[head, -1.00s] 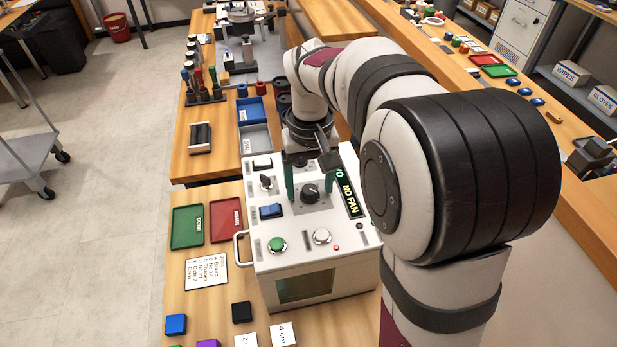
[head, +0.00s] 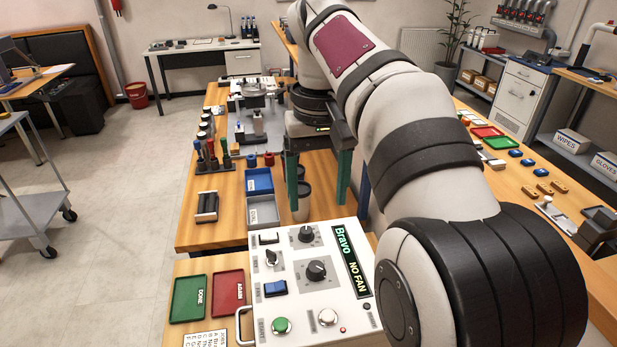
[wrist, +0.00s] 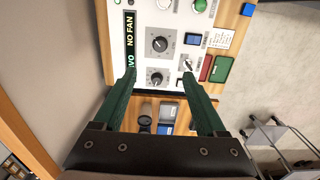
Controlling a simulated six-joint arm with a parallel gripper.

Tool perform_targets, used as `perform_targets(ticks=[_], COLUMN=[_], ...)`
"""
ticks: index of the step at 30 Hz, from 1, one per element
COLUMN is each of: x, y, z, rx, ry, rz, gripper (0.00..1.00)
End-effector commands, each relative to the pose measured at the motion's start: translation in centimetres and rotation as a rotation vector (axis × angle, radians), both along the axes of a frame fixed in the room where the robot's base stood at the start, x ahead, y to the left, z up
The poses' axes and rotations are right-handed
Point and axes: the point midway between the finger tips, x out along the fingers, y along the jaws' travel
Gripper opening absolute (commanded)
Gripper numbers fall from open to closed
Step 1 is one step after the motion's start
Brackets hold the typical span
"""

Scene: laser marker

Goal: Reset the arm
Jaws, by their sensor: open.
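My gripper (head: 315,204) is open, its two green fingers pointing down with clear space between them. It is raised above the back of the white laser marker panel (head: 290,240) and holds nothing. In the wrist view my gripper (wrist: 159,77) has its fingertips apart, with two black knobs showing between and beyond them. The panel carries a front knob (head: 316,271), a back knob (head: 305,234), a blue rocker switch (head: 275,289), a green button (head: 281,326) and a white button (head: 328,317). The display (head: 352,262) reads "Bravo" and "NO FAN".
A green tray (head: 188,298) and a red tray (head: 228,291) lie left of the machine. Blue and grey bins (head: 262,211) and a dark cup stand behind it, under and beside my gripper. A tool rack (head: 215,165) stands farther back left.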

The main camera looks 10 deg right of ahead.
Motion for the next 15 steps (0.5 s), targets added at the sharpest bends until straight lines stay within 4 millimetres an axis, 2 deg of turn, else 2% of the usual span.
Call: perform_targets(ticks=[6, 8, 11, 14, 15], x=[0.0, -0.6, -4.1, -10.3, -12.8], y=[0.0, 0.0, 0.3, 1.0, 1.3], z=[0.0, -0.1, -1.4, -4.6, -6.2], rx=[0.000, 0.003, 0.018, 0.052, 0.068], ry=[0.001, 0.003, 0.015, 0.028, 0.032], rz=[0.000, -0.007, -0.055, -0.157, -0.204], gripper=[0.74, 0.74, 0.74, 0.74, 0.74])
